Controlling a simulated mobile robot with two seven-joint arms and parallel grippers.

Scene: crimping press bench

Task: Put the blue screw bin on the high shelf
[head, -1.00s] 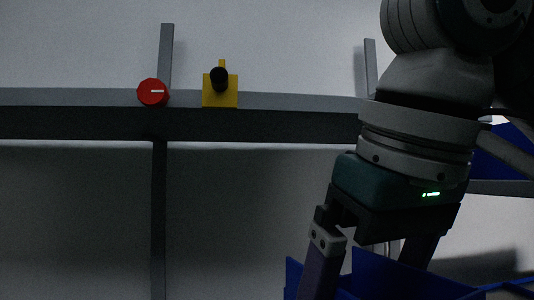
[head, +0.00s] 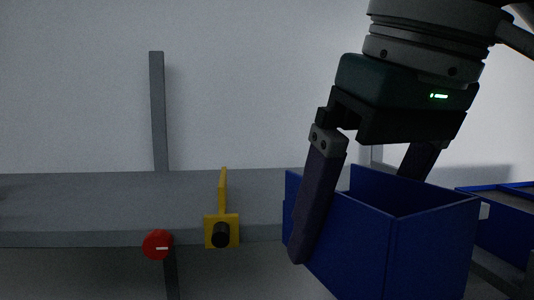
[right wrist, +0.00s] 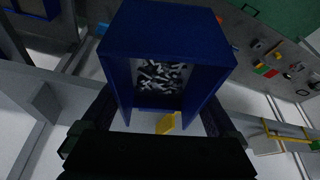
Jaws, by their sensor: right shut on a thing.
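The blue screw bin (head: 375,240) is held by my right gripper (head: 360,208), in the right part of the head view. One finger lies against the bin's near left side; the other goes down behind its far side. The bin is roughly upright, its open top facing up. In the right wrist view the bin (right wrist: 165,35) shows several grey screws (right wrist: 158,82) inside. The high shelf (head: 90,205) is a long grey board across the head view, left of and behind the bin. I cannot tell the gap between bin and shelf. My left gripper is not in view.
A red round knob (head: 157,245) and a yellow block with a black knob (head: 222,230) sit at the shelf's front edge. Another blue bin (head: 505,225) is at the far right. The shelf top left of the held bin looks mostly clear.

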